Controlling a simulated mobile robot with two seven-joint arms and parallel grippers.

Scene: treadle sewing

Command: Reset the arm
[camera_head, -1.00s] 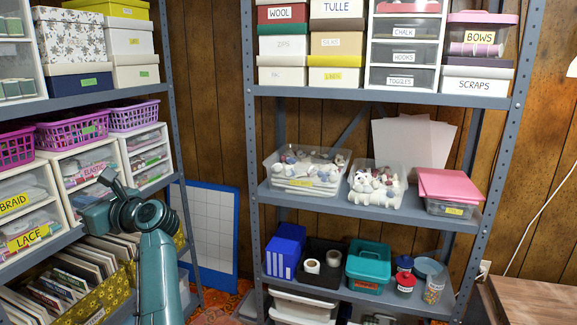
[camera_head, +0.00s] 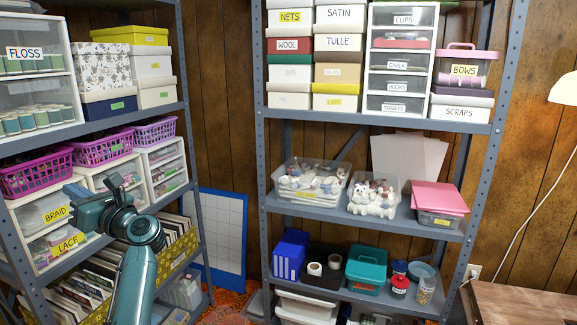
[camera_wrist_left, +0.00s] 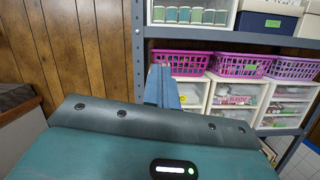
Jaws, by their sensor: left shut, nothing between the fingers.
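My left arm (camera_head: 134,285) rises from the bottom left of the head view, bent at the wrist. My left gripper (camera_head: 76,191) points away toward the left shelf unit, in front of its drawers. In the left wrist view the gripper (camera_wrist_left: 160,86) shows as a narrow pair of blue-grey fingers, together and empty, beyond my teal wrist housing. My right gripper is in neither view.
The left shelf unit (camera_head: 190,130) holds labelled drawers, pink baskets (camera_head: 102,147) and boxes close to my left arm. A second shelf unit (camera_head: 380,122) stands against the panelled wall. A wooden table (camera_head: 525,303) is at lower right.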

